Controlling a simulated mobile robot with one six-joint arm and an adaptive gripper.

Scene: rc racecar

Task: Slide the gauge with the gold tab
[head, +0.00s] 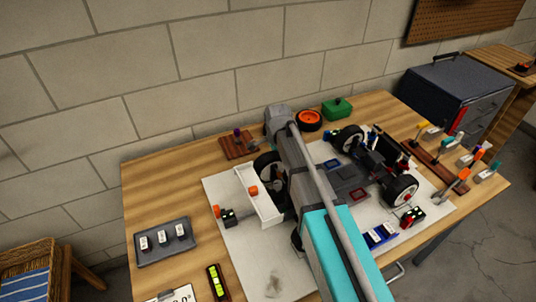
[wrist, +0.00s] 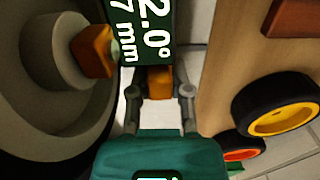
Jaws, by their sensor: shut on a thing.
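In the wrist view a gold-orange tab (wrist: 159,80) sits between the two grey fingers of my gripper (wrist: 159,94), which is shut on it. Just beyond the tab is a dark green gauge panel (wrist: 150,30) with white lettering; "2.0°" and "7 mm" can be read, and its top is cut off. A second orange block (wrist: 96,50) sits to the left, at the end of a grey round hub inside a large dark wheel (wrist: 30,130). In the head view my arm hides the gripper, the held tab and the gauge panel.
The racecar (head: 350,180) stands on a white mat (head: 235,235), with a white plate (head: 262,205) at its left. A loose orange-rimmed wheel (head: 309,120) and a green box (head: 338,107) are behind. A grey tray (head: 167,250) lies front left. Several small tools stand at right.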

